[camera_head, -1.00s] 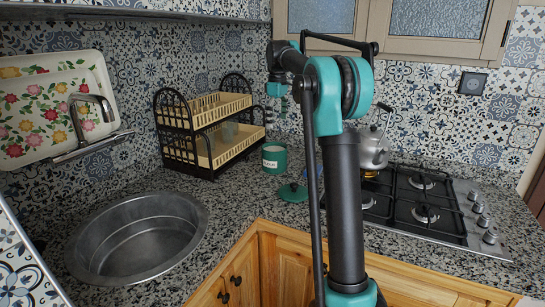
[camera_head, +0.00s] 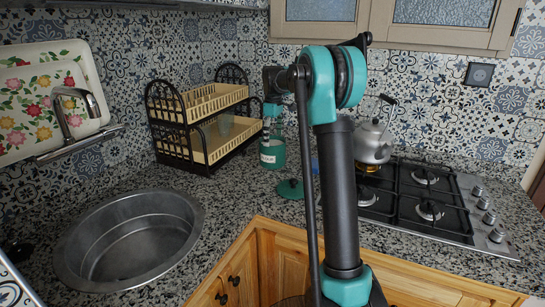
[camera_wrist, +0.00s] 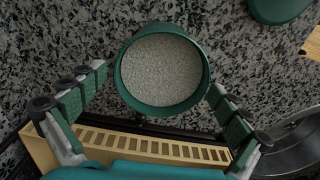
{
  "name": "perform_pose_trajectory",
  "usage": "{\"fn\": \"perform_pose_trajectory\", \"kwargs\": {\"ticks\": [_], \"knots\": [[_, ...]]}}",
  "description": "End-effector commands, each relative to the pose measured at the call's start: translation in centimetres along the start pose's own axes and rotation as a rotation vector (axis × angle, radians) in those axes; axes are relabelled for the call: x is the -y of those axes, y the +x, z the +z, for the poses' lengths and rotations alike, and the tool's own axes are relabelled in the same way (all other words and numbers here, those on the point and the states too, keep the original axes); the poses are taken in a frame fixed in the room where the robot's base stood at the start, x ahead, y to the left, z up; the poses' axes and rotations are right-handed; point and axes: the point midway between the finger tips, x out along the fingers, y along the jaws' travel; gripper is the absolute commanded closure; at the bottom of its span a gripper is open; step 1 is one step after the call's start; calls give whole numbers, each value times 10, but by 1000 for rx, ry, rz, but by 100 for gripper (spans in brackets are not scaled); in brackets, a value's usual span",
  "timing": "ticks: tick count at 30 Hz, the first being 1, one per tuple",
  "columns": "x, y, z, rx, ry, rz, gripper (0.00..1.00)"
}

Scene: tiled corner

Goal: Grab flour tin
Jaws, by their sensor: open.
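The flour tin (camera_head: 273,152) is a green open tin with a white label, standing on the granite counter right of the dish rack. In the wrist view I look down into the tin (camera_wrist: 161,68), which is filled with pale flour. The green lid (camera_head: 290,189) lies on the counter in front of the tin.
A dark two-tier dish rack (camera_head: 205,125) stands close left of the tin. A round sink (camera_head: 130,240) is at the front left. A kettle (camera_head: 372,142) sits on the gas hob (camera_head: 420,200) to the right. The tiled wall is behind.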

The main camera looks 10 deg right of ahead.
Motion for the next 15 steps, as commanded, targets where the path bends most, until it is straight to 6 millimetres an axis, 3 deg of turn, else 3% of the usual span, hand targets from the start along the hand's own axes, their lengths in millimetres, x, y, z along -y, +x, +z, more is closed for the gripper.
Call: {"fn": "perform_pose_trajectory", "kwargs": {"ticks": [5, 15], "knots": [[0, 10, 0, 0, 0, 0, 0], [2, 53, -2, 0, 0, 0, 0]]}}
